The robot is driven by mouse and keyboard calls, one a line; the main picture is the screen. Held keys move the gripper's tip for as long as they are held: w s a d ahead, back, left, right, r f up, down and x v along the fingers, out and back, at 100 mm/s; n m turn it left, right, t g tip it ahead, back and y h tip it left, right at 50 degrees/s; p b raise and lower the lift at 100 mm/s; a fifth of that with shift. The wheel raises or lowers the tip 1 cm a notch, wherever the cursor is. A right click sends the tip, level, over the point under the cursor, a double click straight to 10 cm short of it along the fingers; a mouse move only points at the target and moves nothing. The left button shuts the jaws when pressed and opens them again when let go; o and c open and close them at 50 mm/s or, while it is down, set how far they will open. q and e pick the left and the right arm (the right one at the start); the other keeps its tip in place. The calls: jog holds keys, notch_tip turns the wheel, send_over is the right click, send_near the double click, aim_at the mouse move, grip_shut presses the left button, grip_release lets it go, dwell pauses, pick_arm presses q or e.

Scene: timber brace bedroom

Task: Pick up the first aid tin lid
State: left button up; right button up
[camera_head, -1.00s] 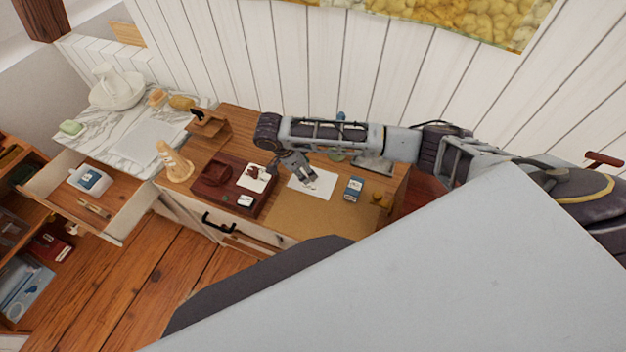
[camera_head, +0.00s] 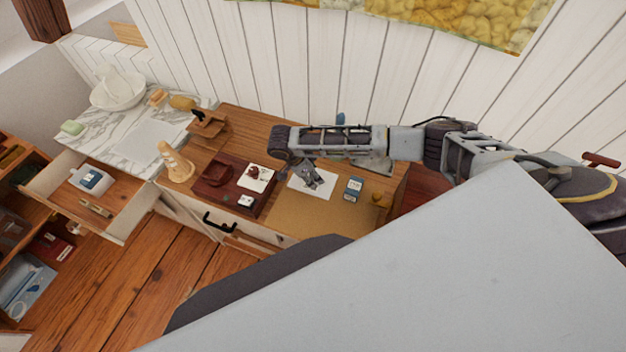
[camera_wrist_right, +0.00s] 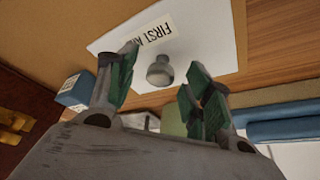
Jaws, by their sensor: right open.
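The first aid tin lid (camera_head: 298,186) is a flat white plate lying on the wooden desk top. In the right wrist view the lid (camera_wrist_right: 205,40) shows a "FIRST AID" label and a round grey knob (camera_wrist_right: 160,71). My right gripper (camera_head: 314,184) is over the lid, its fingers spread and empty. In the wrist view the knob appears in the gap between the two fingertips; I cannot tell how far above it they are. My left gripper is not in view.
A blue box (camera_head: 353,188) stands just right of the lid. A dark red wooden tray (camera_head: 212,192) with small items sits to its left. A wooden stand (camera_head: 209,128) is farther back. An open drawer (camera_head: 120,222) sticks out at far left.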

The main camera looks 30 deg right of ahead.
grip_shut()
dwell(0.4)
notch_tip(320, 180, up, 10)
jog(key=shift+b, duration=0.4)
dwell(0.4)
jog(key=shift+w+a+n, duration=0.1)
jog(key=shift+w+n, duration=0.05)
jog(key=shift+n, duration=0.15)
dwell(0.3)
